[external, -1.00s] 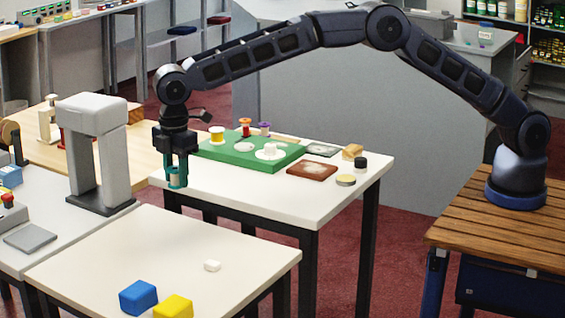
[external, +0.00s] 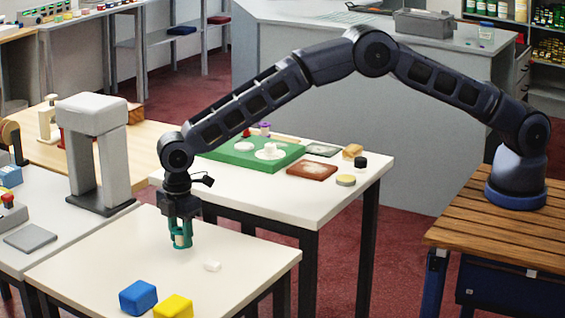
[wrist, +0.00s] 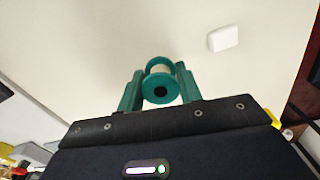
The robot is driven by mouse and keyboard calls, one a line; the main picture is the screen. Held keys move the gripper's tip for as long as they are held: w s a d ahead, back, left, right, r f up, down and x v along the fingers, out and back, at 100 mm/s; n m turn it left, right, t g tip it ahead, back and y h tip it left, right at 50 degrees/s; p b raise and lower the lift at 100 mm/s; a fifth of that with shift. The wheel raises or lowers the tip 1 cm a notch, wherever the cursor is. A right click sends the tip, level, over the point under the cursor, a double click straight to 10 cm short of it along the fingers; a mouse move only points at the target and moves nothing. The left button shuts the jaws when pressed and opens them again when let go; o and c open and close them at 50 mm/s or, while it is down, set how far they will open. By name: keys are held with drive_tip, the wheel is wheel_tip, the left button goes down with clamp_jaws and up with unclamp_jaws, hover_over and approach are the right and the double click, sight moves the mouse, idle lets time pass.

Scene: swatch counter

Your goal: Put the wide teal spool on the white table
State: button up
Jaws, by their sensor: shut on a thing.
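My gripper (external: 180,238) is shut on the teal spool (wrist: 160,88), which has teal flanges and a pale wound middle. In the wrist view the spool sits between the two teal fingers, with a dark hole in its end facing the camera. In the external view my gripper holds it upright over the near white table (external: 110,250), toward that table's back edge. The fingers partly hide the spool there, and I cannot tell whether its bottom touches the tabletop.
A small white block (external: 212,266) lies just right of the spool; it also shows in the wrist view (wrist: 223,38). A blue block (external: 138,297) and a yellow block (external: 173,308) stand at the front. A grey arch-shaped machine (external: 95,150) rises at the left. The tabletop between is clear.

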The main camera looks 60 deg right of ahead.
sight(182, 245)
drive_tip(key=shift+f, duration=1.65)
drive_tip(key=shift+f, duration=0.1)
drive_tip(key=o, duration=1)
drive_tip(key=shift+c, duration=0.2)
wheel_tip(182, 245, up, 12)
drive_tip(key=shift+r, duration=0.1)
